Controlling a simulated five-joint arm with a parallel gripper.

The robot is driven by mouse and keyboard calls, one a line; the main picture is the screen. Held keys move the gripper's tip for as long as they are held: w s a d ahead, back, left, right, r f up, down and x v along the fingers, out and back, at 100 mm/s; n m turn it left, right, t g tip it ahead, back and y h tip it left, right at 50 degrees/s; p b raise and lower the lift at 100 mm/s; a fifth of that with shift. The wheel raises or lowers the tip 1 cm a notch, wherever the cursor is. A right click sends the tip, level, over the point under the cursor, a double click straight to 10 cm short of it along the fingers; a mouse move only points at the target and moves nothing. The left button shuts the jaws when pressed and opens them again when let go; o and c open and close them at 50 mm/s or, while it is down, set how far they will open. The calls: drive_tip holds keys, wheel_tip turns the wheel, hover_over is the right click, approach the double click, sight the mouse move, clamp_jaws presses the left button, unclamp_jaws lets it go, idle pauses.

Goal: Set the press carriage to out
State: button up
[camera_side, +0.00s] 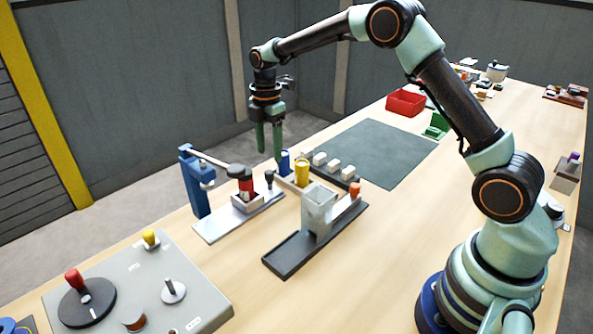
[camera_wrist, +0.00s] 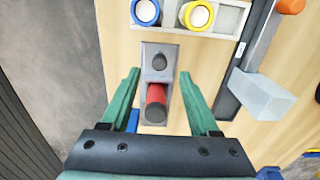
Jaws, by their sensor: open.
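The press has a blue column (camera_side: 196,185), a lever with a dark round head (camera_side: 240,171), and a pale base plate (camera_side: 215,230). The carriage is a pale block (camera_side: 247,204) holding a red cylinder (camera_side: 246,188), with a dark upright knob (camera_side: 270,177) beyond it. The dark head appears above or just over the red cylinder. My gripper (camera_side: 270,154) is open and empty, pointing down above the knob's end of the press. In the wrist view, the knob (camera_wrist: 160,62) and red cylinder (camera_wrist: 156,95) lie between the spread fingers (camera_wrist: 159,76).
A tray with a blue cylinder (camera_side: 285,163) and yellow cylinder (camera_side: 302,173) stands close behind the knob. A grey block (camera_side: 319,208) on a dark rail (camera_side: 288,258), with an orange knob (camera_side: 355,190), is to the right.

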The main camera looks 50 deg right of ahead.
wheel_tip(320, 180, up, 5)
drive_tip(key=shift+f, duration=0.1)
idle(0.4)
drive_tip(key=s+a+r+m+t, duration=0.1)
drive_tip(key=s+r+m+t, duration=0.2)
drive_tip(key=s+r+m, duration=0.75)
drive_tip(key=s+a+f+m+t, duration=0.1)
drive_tip(key=s+m+t, duration=0.1)
drive_tip(key=s+m, duration=0.5)
drive_tip(key=s, duration=0.6)
drive_tip(key=shift+s+f+t, duration=0.25)
drive_tip(key=shift+f+t, duration=0.05)
drive_tip(key=shift+f, duration=0.05)
